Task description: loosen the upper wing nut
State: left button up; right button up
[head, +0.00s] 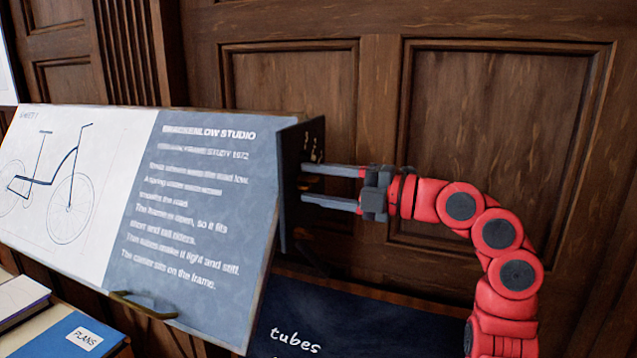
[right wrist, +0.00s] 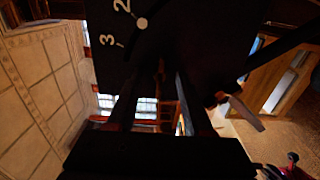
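The tilted drafting board (head: 205,215) fills the left of the head view, with a dark side plate (head: 287,215) at its right end. Small brass-coloured parts (head: 314,140) show near the top of that plate; I cannot tell their shape. My right gripper (head: 304,183) points left at the plate, its two fingers apart, tips close to it. In the right wrist view the dark plate (right wrist: 190,35) carries the digits 2 and 3 and a pale dot. Between the dark fingers (right wrist: 160,80) is a thin brownish sliver, too dark to identify. The upper wing nut is not clearly visible. My left gripper is out of view.
Wood panelling (head: 490,130) stands behind the board. A brass-coloured handle (head: 143,306) is on the board's lower edge. A blue PLANS folder (head: 60,338) lies at lower left, and a dark lettered board (head: 345,320) is below. An orange-brown part with a pale lever (right wrist: 245,112) shows beside the fingers.

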grip_shut()
jog(key=shift+f, duration=0.1)
